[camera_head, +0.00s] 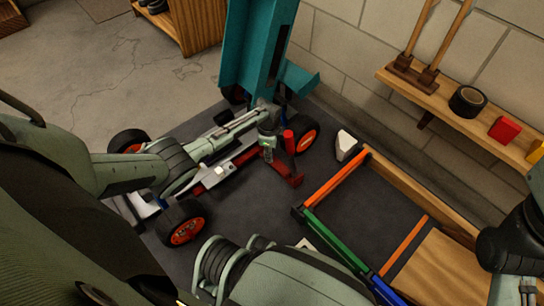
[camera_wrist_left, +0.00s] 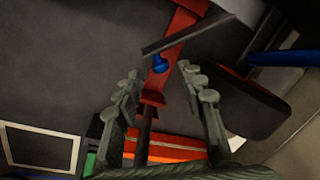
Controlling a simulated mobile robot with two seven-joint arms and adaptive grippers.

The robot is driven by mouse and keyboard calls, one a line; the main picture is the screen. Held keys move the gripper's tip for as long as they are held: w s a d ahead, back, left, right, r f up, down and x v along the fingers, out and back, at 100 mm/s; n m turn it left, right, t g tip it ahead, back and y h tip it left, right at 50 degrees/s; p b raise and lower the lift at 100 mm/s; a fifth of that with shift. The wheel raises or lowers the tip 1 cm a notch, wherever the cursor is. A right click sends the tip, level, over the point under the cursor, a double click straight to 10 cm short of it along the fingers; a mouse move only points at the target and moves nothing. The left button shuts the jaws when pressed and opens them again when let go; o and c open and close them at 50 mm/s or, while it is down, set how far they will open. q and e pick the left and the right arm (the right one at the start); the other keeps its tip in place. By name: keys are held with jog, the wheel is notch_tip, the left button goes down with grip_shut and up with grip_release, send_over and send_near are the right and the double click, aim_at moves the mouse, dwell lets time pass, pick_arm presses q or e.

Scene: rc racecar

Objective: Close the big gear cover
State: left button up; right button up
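The racecar chassis (camera_head: 225,165) lies on a dark mat, with black tires on orange-red hubs. A red part (camera_head: 290,177) sticks out at its near right side, with a red upright piece (camera_head: 289,142) beside it. I cannot tell for sure which part is the big gear cover. My left gripper (camera_head: 269,142) is at this side of the chassis. In the left wrist view its fingers (camera_wrist_left: 160,76) are spread, with a red bar (camera_wrist_left: 158,84) and a blue knob (camera_wrist_left: 160,64) seen between and beyond them. Contact cannot be told. My right gripper is out of view.
A tall teal part (camera_head: 250,45) stands behind the chassis. A wall shelf (camera_head: 460,115) holds black tape (camera_head: 467,101) and a red box (camera_head: 504,130).

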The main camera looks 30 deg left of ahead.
pick_arm(q)
jog(key=shift+w+f+b, duration=0.2)
jog(key=shift+f+b, duration=0.35)
jog(key=shift+f, duration=0.8)
grip_shut()
